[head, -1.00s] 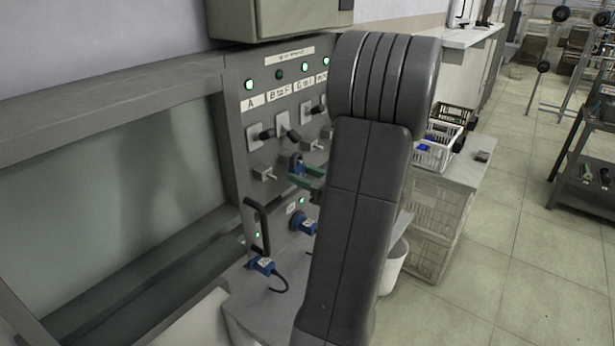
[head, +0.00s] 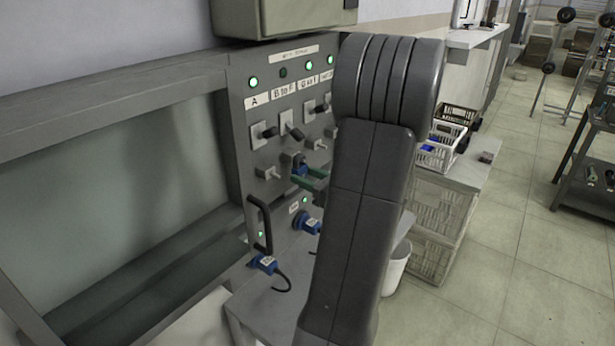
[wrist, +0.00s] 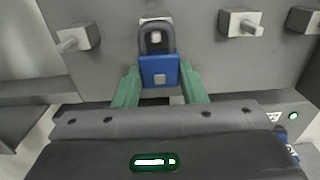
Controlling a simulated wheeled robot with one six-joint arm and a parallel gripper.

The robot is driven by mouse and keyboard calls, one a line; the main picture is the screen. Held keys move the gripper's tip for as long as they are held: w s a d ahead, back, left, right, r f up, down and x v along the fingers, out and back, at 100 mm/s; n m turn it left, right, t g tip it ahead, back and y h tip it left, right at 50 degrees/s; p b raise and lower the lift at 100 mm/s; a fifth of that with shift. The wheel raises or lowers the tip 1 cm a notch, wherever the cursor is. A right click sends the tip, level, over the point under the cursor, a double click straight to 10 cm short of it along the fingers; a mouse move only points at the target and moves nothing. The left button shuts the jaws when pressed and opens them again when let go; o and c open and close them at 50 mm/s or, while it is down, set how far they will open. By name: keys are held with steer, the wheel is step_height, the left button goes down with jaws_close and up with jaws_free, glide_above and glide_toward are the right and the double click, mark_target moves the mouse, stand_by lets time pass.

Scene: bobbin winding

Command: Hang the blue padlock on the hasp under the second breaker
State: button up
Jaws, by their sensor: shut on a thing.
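The blue padlock (wrist: 159,72) hangs upright between the green fingers of my gripper (wrist: 159,84), which is shut on its body. Its dark shackle (wrist: 144,36) points up. The pale end of the hasp (wrist: 156,38) under the second breaker shows inside the shackle loop; how far the shackle sits over it I cannot tell. In the head view the padlock (head: 300,169) is small, below the second breaker (head: 291,125), marked "B to F". My gripper (head: 311,181) is partly hidden there by my arm.
Neighbouring hasps (wrist: 75,39) and (wrist: 240,22) stick out either side. The lamp over the second breaker is dark; other visible lamps are green. Below are a black handle (head: 259,225) and blue plugs (head: 263,264).

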steer(key=shift+f, duration=0.1)
steer(key=o, duration=1.2)
steer(key=shift+c, duration=0.2)
steer(key=shift+d, duration=0.1)
steer(key=b+v, duration=0.2)
steer(key=v, duration=1.1)
steer(key=shift+s+d, duration=0.25)
